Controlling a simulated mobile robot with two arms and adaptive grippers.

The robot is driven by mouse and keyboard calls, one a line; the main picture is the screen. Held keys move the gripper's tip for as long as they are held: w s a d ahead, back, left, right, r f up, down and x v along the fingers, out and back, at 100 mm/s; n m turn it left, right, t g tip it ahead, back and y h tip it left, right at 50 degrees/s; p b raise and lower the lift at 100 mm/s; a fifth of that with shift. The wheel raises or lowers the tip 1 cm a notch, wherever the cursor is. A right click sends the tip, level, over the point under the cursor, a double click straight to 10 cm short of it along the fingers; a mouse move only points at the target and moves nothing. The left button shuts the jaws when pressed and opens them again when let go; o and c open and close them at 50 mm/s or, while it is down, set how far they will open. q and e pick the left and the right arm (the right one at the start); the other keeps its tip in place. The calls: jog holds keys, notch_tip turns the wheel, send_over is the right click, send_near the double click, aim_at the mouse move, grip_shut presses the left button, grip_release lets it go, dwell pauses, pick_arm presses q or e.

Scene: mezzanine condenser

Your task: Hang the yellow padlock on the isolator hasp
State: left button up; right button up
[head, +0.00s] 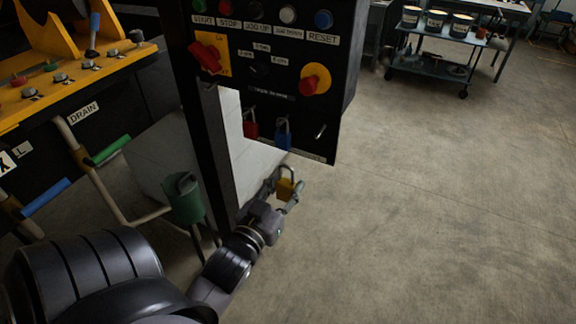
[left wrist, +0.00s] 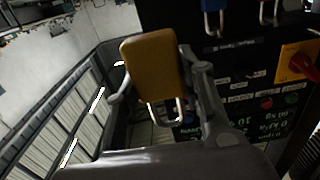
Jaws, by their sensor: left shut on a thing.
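The yellow padlock (head: 286,189) is held in my left gripper (head: 285,192), below the lower edge of the black control panel (head: 270,100). Its shackle points up in the head view. In the left wrist view the padlock (left wrist: 155,68) sits between the two fingers (left wrist: 160,90), its shackle toward the bottom of the picture. The padlock is apart from the panel. A red handle on a yellow plate (head: 206,55) is at the panel's upper left. A small metal piece shows below it, but I cannot tell whether it is the hasp. My right gripper is out of view.
A red padlock (head: 250,130) and a blue padlock (head: 283,134) hang low on the panel, with a bare metal peg (head: 320,131) to their right. A red knob (head: 314,81) is above. A green cup-shaped part (head: 183,198) stands left of my arm.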

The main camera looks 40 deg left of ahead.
aim_at(284, 188)
pick_arm(q)
jog(key=shift+r+v, duration=0.15)
jog(key=shift+v, duration=1.45)
jog(key=shift+r+v, duration=0.15)
jog(key=shift+v, duration=1.5)
jog(key=shift+d, duration=0.1)
